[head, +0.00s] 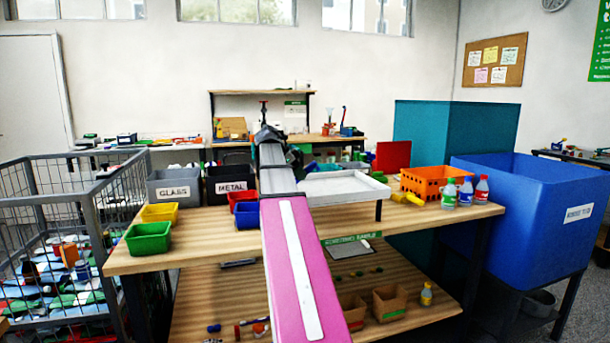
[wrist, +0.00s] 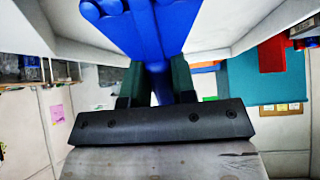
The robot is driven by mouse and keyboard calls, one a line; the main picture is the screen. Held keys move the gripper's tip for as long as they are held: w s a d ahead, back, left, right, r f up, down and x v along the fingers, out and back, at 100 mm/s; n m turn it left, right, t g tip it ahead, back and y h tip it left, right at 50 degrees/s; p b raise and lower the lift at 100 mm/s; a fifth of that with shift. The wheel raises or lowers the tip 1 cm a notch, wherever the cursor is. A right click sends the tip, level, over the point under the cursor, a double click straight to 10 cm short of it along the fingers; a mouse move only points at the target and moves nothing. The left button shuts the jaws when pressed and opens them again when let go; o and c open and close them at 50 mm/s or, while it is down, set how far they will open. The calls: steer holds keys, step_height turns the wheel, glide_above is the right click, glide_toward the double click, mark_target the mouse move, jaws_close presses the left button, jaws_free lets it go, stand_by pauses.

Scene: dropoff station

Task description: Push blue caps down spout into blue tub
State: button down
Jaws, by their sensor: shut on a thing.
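My gripper (wrist: 157,82) is shut on a blue ribbed piece (wrist: 150,28), which reaches up past the fingers in the wrist view; its far end is out of frame. White walls stand on both sides of it there, apparently those of the white tray (head: 345,187) on the bench. In the head view my arm hides the gripper and part of the tray. A small blue tub (head: 247,216) stands on the bench left of my arm. I cannot make out the spout or separate blue caps for sure.
A red tub (head: 242,197), a yellow tub (head: 160,212) and a green tub (head: 148,238) stand left, before grey GLASS and black METAL bins. An orange crate (head: 437,180) and several bottles stand right. A large blue bin (head: 530,210) is beyond.

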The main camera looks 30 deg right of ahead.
steer(key=shift+w+a+n+t, duration=0.25)
steer(key=shift+w+a+n, duration=0.1)
steer(key=shift+a, duration=0.35)
steer(key=shift+w+a+n+t, duration=0.25)
steer(key=shift+w+a+n, duration=0.1)
steer(key=shift+a, duration=0.3)
steer(key=shift+w+a, duration=0.2)
steer(key=shift+a, duration=0.8)
steer(key=shift+w+a, duration=0.2)
steer(key=shift+a, duration=0.75)
steer(key=r, duration=0.2)
steer(key=d+r, duration=0.1)
steer(key=r, duration=0.2)
steer(key=shift+s+d+r, duration=0.1)
steer(key=shift+s+r, duration=0.05)
steer(key=shift+r, duration=0.2)
